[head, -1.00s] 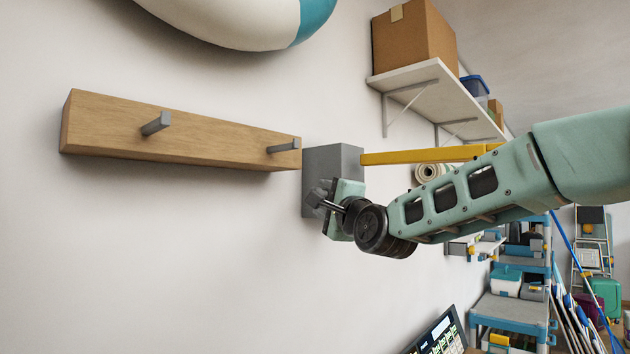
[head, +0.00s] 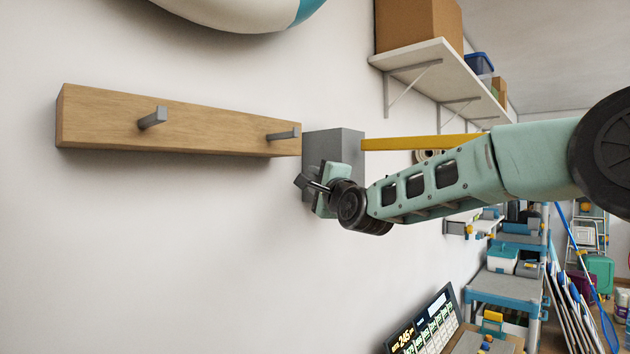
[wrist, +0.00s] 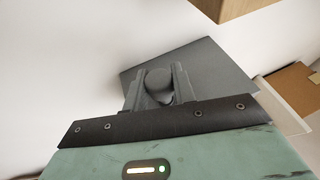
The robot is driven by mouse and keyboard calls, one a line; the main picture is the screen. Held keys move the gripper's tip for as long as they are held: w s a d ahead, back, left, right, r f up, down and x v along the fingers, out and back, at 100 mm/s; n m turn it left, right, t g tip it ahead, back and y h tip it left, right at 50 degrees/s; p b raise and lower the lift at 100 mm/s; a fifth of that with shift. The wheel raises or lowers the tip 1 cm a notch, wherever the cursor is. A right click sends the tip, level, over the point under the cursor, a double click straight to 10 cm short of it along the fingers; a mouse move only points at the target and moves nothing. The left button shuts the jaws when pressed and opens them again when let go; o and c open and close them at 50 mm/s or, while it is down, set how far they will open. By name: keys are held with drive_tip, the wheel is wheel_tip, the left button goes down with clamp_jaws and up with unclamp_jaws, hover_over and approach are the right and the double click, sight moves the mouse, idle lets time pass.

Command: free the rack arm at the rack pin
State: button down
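In the head view a grey block (head: 347,148) is fixed to the wall at the right end of the wooden rail. A yellow bar, seemingly the rack arm (head: 412,142), runs level to the right from it. The pin's shaft is hidden.
The wooden rail (head: 200,125) with two grey pegs is on the wall to the left. A shelf (head: 440,68) with a cardboard box (head: 418,25) is above right. A blue-grey trolley (head: 508,285) stands below right. The wall below the rail is bare.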

drive_tip(key=s+a+b, duration=0.1)
drive_tip(key=s+b, duration=0.1)
drive_tip(key=shift+a+f+b, duration=0.1)
drive_tip(key=shift+a+b, duration=0.2)
drive_tip(key=shift+a, duration=0.1)
drive_tip(key=shift+s, duration=0.1)
drive_tip(key=c, duration=1.1)
unclamp_jaws()
drive_tip(key=shift+s, duration=0.1)
drive_tip(key=shift+c, duration=0.2)
drive_tip(key=b+v, duration=1)
drive_tip(key=v, duration=0.7)
drive_tip(key=shift+d, duration=0.2)
drive_tip(key=shift+s, duration=0.1)
